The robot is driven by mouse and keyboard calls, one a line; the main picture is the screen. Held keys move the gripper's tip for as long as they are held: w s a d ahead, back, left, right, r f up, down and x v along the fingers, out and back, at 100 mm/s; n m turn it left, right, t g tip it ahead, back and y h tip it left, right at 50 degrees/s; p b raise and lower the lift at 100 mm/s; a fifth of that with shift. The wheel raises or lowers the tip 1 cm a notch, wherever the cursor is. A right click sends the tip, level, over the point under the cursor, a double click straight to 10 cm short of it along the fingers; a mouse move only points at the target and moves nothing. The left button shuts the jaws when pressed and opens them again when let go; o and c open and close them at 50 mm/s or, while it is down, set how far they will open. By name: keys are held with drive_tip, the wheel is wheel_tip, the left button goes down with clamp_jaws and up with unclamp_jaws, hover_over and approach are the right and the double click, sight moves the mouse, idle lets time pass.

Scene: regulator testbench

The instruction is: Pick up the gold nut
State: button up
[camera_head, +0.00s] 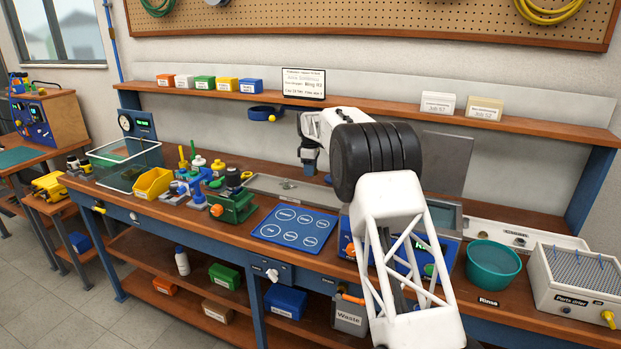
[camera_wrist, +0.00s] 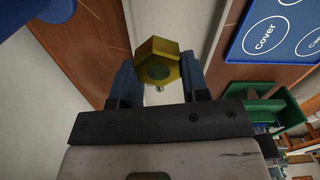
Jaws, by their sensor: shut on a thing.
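The gold nut (camera_wrist: 163,66) is a six-sided piece with a round hole, and it sits between the fingertips in the wrist view. My gripper (camera_wrist: 158,76) is shut on it, with one blue-grey finger on each side. In the head view my gripper (camera_head: 309,152) hangs over the back of the bench, in front of the shelf. I cannot make out the nut in that view.
A yellow bin (camera_head: 153,183) stands left, a teal bowl (camera_head: 492,265) right. The shelf (camera_head: 380,107) runs above.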

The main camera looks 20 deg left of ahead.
drive_tip(key=shift+r, duration=0.6)
drive_tip(key=shift+d+r, duration=0.1)
